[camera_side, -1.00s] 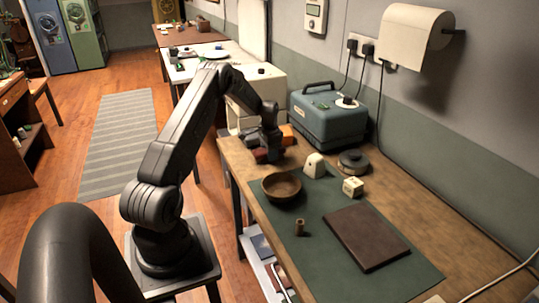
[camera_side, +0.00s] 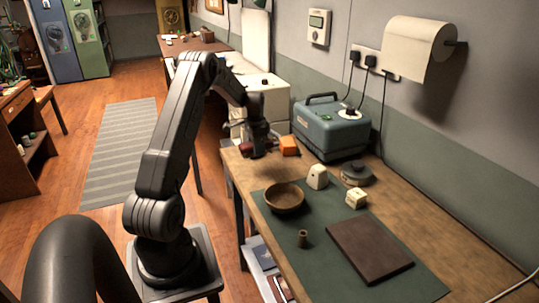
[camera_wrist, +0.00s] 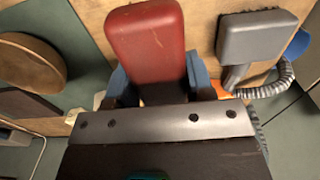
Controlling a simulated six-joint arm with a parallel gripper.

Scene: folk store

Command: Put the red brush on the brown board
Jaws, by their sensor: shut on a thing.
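The red brush (camera_wrist: 145,40) is between the blue fingers of my gripper (camera_wrist: 157,82) in the wrist view. My gripper is shut on it. In the side view my gripper (camera_side: 259,150) is at the far left end of the workbench, with a small part of the red brush (camera_side: 246,148) showing. It appears a little above the wood; the exact gap is unclear. The brown board (camera_side: 370,250) lies flat and bare on the green mat, nearer the camera and to the right.
A blue-grey machine (camera_side: 330,130) stands against the wall.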

